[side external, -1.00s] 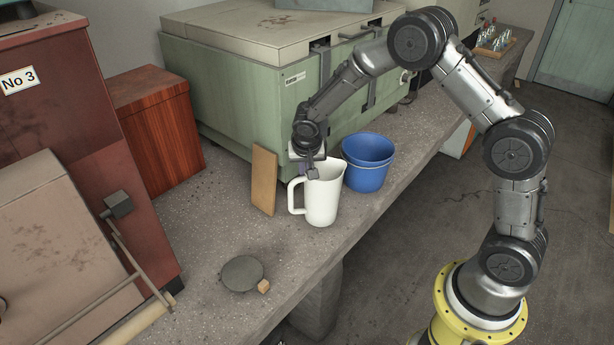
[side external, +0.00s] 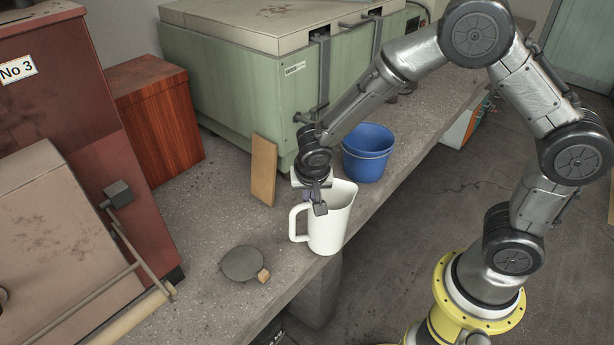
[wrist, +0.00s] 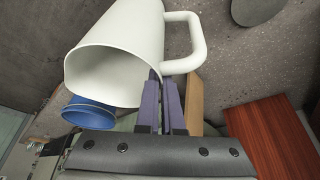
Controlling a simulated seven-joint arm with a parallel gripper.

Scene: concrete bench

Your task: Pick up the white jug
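The white jug (side external: 330,222) is upright near the bench's front edge in the side view, its handle to the left. It shows large in the wrist view (wrist: 125,45), with its open mouth facing the camera. My gripper (side external: 319,196) is at the jug's rim on the handle side. In the wrist view, the two dark fingers (wrist: 161,82) are close together, shut on the jug's wall beside the handle. The jug's base overlaps the bench edge in the picture; I cannot tell how far it is off the surface.
A blue bucket (side external: 367,155) stands behind the jug. A thin wooden board (side external: 263,170) leans against the green box (side external: 245,85). A dark disc (side external: 242,264) and small wooden block (side external: 263,275) lie in front on the bench. A red machine (side external: 75,130) is at left.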

